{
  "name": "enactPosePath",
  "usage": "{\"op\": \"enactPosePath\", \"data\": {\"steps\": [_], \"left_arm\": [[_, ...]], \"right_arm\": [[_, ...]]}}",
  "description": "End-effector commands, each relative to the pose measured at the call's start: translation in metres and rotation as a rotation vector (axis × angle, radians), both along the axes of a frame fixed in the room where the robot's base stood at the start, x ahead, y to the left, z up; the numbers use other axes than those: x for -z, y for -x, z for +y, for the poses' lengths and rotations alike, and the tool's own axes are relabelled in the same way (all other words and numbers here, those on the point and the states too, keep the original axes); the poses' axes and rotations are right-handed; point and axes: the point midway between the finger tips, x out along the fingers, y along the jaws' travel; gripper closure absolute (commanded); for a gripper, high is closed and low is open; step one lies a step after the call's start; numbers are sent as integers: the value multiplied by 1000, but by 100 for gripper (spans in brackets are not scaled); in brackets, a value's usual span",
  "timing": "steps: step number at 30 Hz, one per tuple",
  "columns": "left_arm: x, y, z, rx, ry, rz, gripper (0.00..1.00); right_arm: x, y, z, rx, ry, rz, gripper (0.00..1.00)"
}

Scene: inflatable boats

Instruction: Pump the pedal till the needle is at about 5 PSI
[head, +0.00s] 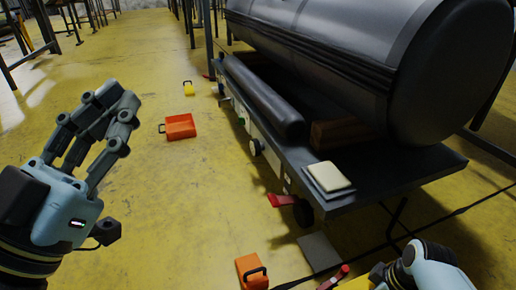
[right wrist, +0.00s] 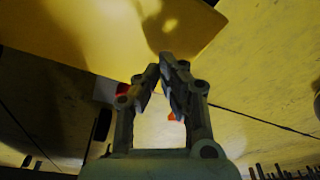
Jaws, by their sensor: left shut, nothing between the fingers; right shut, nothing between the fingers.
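My left gripper (head: 128,105) is raised over the floor at the left of the head view, shut and empty, apart from everything. My right gripper shows at the lower right of the head view only as a pale blue housing; in the right wrist view its fingers (right wrist: 165,70) are shut with nothing between them. A yellow part (head: 358,284) with a red lever (head: 335,277) beside it is cut off by the bottom edge; it may be the pedal pump. A broad yellow surface (right wrist: 90,30) lies beyond the fingers; contact cannot be told. I can read no gauge needle.
A dark bench (head: 390,186) carries a big grey inflatable tube (head: 335,40), a smaller roll (head: 262,95) and a cream pad (head: 328,176). A red lever (head: 282,200) juts from its side.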

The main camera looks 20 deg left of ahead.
Motion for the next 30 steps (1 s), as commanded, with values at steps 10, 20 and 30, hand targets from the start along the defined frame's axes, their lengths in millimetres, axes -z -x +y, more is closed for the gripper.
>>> {"op": "enactPosePath", "data": {"steps": [10,20,30], "left_arm": [[20,0,0,0,-1,23,100],[31,0,0,1,0,37,100],[12,0,0,1,-1,14,100]], "right_arm": [[22,2,0,0,0,3,100],[43,0,0,-1,1,1,100],[28,-3,-1,-1,1,-5,100]]}}
